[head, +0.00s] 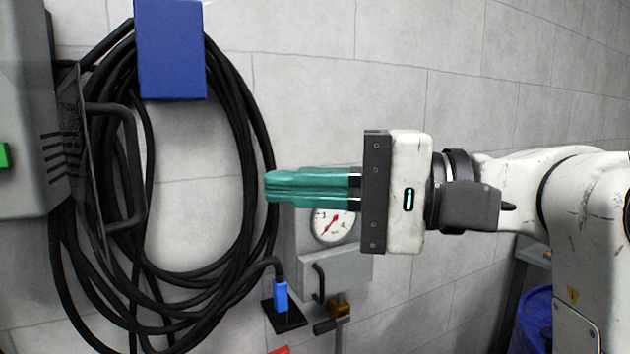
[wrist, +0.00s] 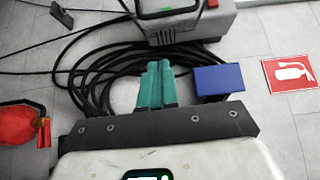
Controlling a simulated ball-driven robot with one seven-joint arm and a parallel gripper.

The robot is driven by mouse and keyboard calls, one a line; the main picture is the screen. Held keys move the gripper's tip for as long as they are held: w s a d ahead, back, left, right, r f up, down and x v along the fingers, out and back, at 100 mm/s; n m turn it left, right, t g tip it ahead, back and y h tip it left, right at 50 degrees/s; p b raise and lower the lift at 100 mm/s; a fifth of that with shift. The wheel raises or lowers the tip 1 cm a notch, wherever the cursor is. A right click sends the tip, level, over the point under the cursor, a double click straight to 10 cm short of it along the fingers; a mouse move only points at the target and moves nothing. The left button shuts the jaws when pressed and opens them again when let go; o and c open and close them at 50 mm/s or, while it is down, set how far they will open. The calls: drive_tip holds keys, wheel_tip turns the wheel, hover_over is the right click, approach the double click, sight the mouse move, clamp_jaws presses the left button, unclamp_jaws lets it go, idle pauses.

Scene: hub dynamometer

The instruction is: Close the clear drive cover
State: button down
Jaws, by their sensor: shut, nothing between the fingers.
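The clear drive cover seems to be the dark-tinted see-through panel (head: 74,125) at the left of the head view. It is seen nearly edge-on beside the grey machine housing (head: 25,110), with a black bar handle (head: 136,165) on its near side. The panel appears to stand out from the housing; its hinge is not clear. My gripper (head: 268,187) has teal fingers pressed together with nothing between them. It points left, to the right of the handle and apart from it. In the wrist view the fingers (wrist: 157,68) also show together, with the housing (wrist: 195,28) beyond them.
Black cable coils (head: 250,120) hang from a blue block (head: 171,50) behind the cover and fingers. A round gauge (head: 332,228) sits behind and below my gripper. A blue plug (head: 281,296) is at bottom centre. A red extinguisher sign (wrist: 290,72) shows in the wrist view.

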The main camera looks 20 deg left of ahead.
drive_tip(key=s+a+p, duration=0.1)
drive_tip(key=s+a, duration=0.4)
drive_tip(key=a, duration=0.3)
drive_tip(key=shift+a+p, duration=0.2)
drive_tip(key=shift+p, duration=0.2)
drive_tip(key=shift+f, duration=0.1)
